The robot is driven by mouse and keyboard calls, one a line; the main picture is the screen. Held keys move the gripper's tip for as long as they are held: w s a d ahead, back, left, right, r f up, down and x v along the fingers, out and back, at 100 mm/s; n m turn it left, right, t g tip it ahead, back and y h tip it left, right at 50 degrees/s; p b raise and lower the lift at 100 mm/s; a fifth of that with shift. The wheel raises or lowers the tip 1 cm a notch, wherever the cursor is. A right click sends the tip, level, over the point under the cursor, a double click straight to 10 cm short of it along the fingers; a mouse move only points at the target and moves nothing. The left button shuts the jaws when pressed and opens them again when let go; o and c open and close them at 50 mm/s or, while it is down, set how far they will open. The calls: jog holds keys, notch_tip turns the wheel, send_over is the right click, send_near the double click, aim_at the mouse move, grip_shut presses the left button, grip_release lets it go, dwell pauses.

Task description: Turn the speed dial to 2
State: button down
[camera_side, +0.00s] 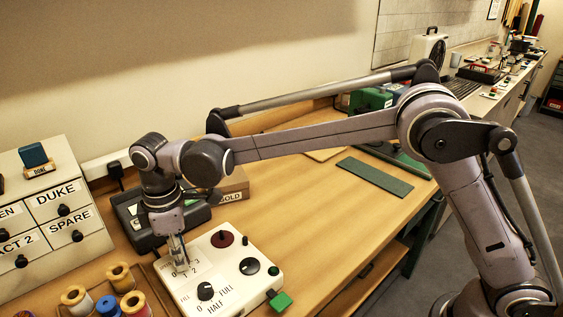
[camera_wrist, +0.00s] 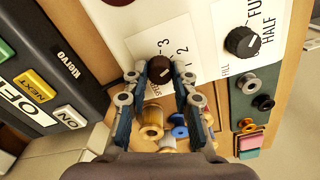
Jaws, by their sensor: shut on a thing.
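The speed dial (camera_wrist: 160,67) is a small dark round knob on a white control panel (camera_side: 183,294). In the wrist view it sits between the two fingertips of my gripper (camera_wrist: 160,74), which is shut on it from both sides. The numbers 1, 2 and 3 are printed around it on the panel. I cannot clearly tell which number its pointer mark faces. In the side view my gripper (camera_side: 180,262) reaches down onto the panel's left part, and its fingers mostly hide the dial there.
A fill knob (camera_side: 206,291) marked 0, HALF and FULL is close by on the panel. A dark red disc (camera_side: 222,239) and a black dial (camera_side: 249,266) are also on it. Thread spools (camera_side: 119,276) stand at left. A dark button box (camera_wrist: 45,80) is beside the panel.

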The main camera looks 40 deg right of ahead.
dwell(0.3)
jog(key=c, duration=1.1)
grip_release()
notch_tip(320, 180, up, 12)
jog(key=shift+f, duration=0.1)
